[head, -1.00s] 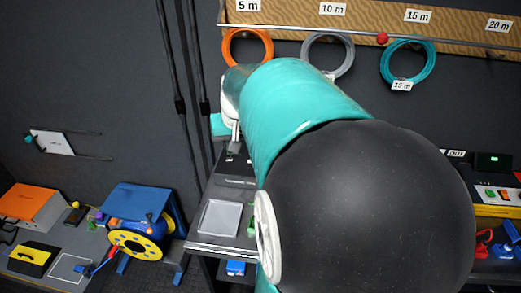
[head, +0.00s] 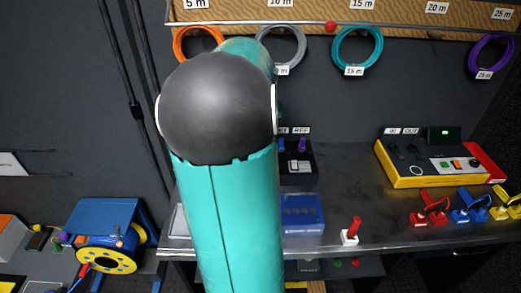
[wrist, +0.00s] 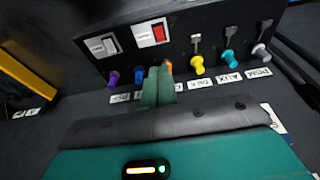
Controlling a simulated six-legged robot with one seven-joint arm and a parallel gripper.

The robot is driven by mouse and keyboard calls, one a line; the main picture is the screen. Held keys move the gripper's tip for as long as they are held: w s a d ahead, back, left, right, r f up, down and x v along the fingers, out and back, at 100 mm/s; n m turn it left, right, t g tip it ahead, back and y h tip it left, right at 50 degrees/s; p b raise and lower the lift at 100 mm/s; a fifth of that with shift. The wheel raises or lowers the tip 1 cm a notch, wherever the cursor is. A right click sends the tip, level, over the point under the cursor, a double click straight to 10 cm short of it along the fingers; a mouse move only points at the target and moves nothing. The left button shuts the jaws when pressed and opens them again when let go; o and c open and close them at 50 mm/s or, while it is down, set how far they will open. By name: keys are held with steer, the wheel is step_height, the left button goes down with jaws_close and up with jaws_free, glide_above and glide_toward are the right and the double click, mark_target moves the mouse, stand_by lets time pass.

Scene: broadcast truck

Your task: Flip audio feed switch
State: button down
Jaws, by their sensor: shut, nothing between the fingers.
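In the wrist view a black panel (wrist: 160,40) faces me. It carries a grey-white rocker switch (wrist: 103,46) and a red rocker switch (wrist: 152,34) in a white frame. I cannot read which one is the audio feed switch. Below them is a row of coloured plugs, including a purple plug (wrist: 113,79), a yellow plug (wrist: 197,65) and a teal plug (wrist: 229,57). My gripper (wrist: 158,84) is shut and empty, its green fingers in front of the row, partly covering an orange plug. I cannot tell whether they touch. In the head view my arm hides the gripper.
White labels lie before the plugs. In the head view the bench holds a blue box (head: 302,216), a red-handled switch (head: 350,231) and a yellow-edged box (head: 430,160). A blue reel (head: 107,232) is lower left. Cable coils hang on the wall behind.

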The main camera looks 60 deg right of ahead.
steer(key=x, duration=0.4)
steer(key=a+x, duration=0.1)
steer(key=x, duration=0.7)
steer(key=shift+s+a+f, duration=0.1)
steer(key=shift+s+f, duration=0.15)
steer(key=shift+f, duration=0.55)
steer(key=shift+s+a+f, duration=0.15)
steer(key=shift+a+f, duration=0.15)
steer(key=shift+f, duration=0.2)
